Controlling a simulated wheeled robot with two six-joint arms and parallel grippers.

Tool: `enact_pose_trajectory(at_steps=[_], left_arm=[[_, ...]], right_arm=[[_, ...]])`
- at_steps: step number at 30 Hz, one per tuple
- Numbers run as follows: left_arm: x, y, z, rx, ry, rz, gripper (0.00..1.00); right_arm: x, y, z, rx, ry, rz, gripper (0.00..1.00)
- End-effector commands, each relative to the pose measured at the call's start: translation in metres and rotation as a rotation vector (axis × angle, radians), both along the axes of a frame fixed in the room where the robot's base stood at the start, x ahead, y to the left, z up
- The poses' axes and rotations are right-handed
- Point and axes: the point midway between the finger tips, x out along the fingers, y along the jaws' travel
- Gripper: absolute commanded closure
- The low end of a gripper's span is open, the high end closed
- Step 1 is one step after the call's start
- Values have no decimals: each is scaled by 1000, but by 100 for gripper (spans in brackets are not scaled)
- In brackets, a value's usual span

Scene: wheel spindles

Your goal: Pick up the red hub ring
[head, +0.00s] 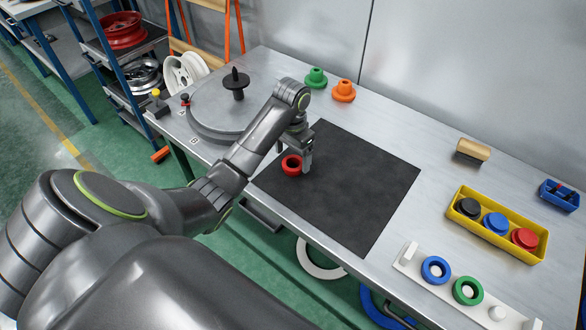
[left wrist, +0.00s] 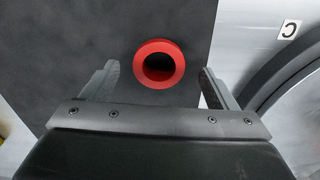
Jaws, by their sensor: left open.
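The red hub ring (head: 291,166) lies on the black mat (head: 345,195), near the mat's left edge. In the left wrist view the red hub ring (left wrist: 159,64) shows from above, its dark hole in the middle, between and just beyond the fingertips. My left gripper (head: 300,160) is open and empty, above and beside the ring. Its two fingers (left wrist: 158,78) stand on either side of the ring in the wrist view, with a gap on each side. I cannot tell the exact height above the mat. My right gripper does not show.
A round plate with a black spindle (head: 238,84) stands left of the mat. Green (head: 315,78) and orange (head: 343,91) rings sit behind. Right are a yellow tray (head: 541,243) of coloured pieces and a white rack with blue (head: 436,269) and green (head: 467,291) rings. Most of the mat is clear.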

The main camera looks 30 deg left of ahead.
Motion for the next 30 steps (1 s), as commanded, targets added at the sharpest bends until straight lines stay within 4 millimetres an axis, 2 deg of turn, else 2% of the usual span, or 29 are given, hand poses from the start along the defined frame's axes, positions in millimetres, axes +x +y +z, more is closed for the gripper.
enact_pose_trajectory(at_steps=[3,6,14,25,30], left_arm=[[-3,-1,-18,-2,6,1,19],[-3,-1,-27,-2,5,0,19],[-2,-1,-30,0,4,0,19],[-2,-1,-30,0,4,0,66],[-2,-1,-30,0,4,0,67]], right_arm=[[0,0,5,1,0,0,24],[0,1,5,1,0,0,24],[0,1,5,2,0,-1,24],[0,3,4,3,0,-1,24],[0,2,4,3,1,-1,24]])
